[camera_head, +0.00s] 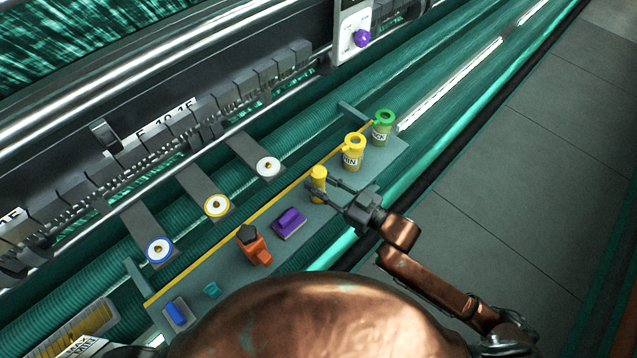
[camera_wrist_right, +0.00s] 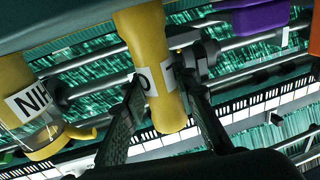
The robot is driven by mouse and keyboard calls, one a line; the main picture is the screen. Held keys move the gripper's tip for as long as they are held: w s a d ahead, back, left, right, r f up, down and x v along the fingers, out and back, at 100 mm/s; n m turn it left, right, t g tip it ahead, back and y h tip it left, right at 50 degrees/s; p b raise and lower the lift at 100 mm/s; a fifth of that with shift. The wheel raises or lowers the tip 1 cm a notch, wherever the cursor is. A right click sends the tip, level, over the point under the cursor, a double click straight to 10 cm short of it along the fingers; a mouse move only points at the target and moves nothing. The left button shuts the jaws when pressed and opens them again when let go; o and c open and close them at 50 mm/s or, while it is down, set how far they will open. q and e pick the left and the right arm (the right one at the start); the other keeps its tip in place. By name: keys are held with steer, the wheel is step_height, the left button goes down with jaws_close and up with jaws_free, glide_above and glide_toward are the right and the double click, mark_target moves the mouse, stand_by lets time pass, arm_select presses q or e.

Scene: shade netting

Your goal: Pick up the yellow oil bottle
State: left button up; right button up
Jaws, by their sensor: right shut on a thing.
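The yellow oil bottle (camera_head: 318,186) is a slim yellow cylinder on the grey shelf, between the purple-handled block and the yellow can. My right gripper (camera_head: 324,190) comes from the right with one finger on each side of it. In the right wrist view, the yellow bottle (camera_wrist_right: 147,45) with a white label sits between the two dark fingers of my right gripper (camera_wrist_right: 163,88). The gripper is shut on the bottle. I cannot tell whether its base touches the shelf. My left gripper is not in view.
Machine rollers lie behind. Clear floor (camera_head: 500,170) is at right.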

jaws_close()
